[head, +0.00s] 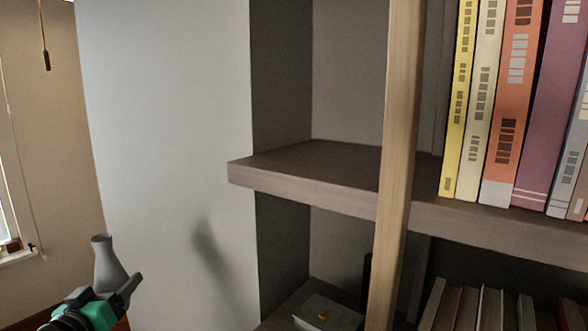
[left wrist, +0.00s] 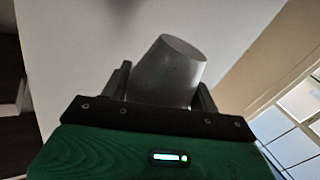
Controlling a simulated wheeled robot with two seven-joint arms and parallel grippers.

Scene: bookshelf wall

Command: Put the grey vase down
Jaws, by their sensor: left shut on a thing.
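The grey vase (head: 108,266) shows at the lower left of the head view, upright or slightly tilted, with a narrow neck and wider body. My left gripper (head: 124,291) is shut on the vase, in front of the side panel of the bookshelf. In the left wrist view the grey vase (left wrist: 168,75) sits between the two dark fingers of my left gripper (left wrist: 163,95). Its lower part is hidden by the gripper body. My right gripper is not in view.
A brown shelf board (head: 300,170) has bare room at its left end. A wooden upright post (head: 398,150) stands before it. Several books (head: 515,100) stand to the right. A lower shelf holds a pale box-like thing (head: 328,313) and more books. A window (head: 8,190) is at far left.

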